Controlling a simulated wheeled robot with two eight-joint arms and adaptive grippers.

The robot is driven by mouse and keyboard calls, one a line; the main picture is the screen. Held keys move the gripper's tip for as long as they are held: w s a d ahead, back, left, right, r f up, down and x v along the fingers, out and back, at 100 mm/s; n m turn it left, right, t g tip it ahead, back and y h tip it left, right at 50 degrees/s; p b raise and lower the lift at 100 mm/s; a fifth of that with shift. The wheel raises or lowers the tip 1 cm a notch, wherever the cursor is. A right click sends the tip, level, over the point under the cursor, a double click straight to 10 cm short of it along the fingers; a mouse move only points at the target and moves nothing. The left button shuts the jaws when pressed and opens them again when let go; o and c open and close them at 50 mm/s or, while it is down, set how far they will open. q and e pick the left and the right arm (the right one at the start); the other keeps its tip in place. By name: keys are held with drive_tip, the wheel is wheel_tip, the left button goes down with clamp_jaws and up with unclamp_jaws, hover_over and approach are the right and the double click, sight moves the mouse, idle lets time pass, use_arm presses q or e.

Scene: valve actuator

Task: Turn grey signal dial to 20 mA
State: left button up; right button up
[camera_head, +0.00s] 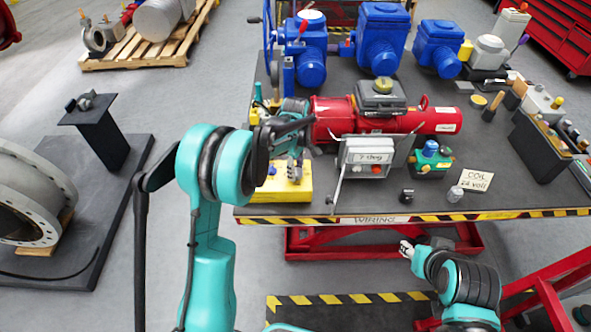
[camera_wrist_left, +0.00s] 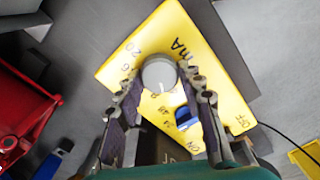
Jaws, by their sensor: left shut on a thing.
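The yellow signal box (camera_head: 283,186) sits at the left front of the dark worktable (camera_head: 400,208). The grey dial (camera_wrist_left: 160,74) shows on the yellow box face in the left wrist view. A "20" is printed above left of it and "mA" above right. A pale mark on the dial appears to point toward the picture's bottom. My left gripper (camera_head: 295,170) is over the box, its fingers shut on both sides of the dial (camera_wrist_left: 163,82). My right gripper (camera_head: 407,249) is away from the box, below the table's front edge; its fingers are too small to read.
A blue switch (camera_wrist_left: 183,117) sits close to the dial, near a finger. The grey box marked "7 Gog" (camera_head: 367,157) and red actuator (camera_head: 430,121) stand to the right. Blue actuators (camera_head: 381,40) stand behind. A black cable runs from the yellow box.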

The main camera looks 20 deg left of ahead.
use_arm(q)
drive_tip(key=m, duration=0.3)
drive_tip(key=shift+m, duration=0.4)
drive_tip(key=m, duration=0.3)
drive_tip(key=shift+m+b, duration=0.3)
drive_tip(key=m, duration=0.3)
drive_tip(key=shift+w+d+m, duration=0.1)
drive_tip(key=shift+m, duration=0.2)
drive_tip(key=m, duration=0.3)
drive_tip(key=shift+m, duration=0.3)
drive_tip(key=m, duration=0.3)
drive_tip(key=shift+d+m, duration=0.1)
drive_tip(key=shift+m, duration=0.2)
drive_tip(key=m, duration=0.3)
drive_tip(key=shift+m+b, duration=0.35)
drive_tip(key=shift+m, duration=0.05)
drive_tip(key=m, duration=0.6)
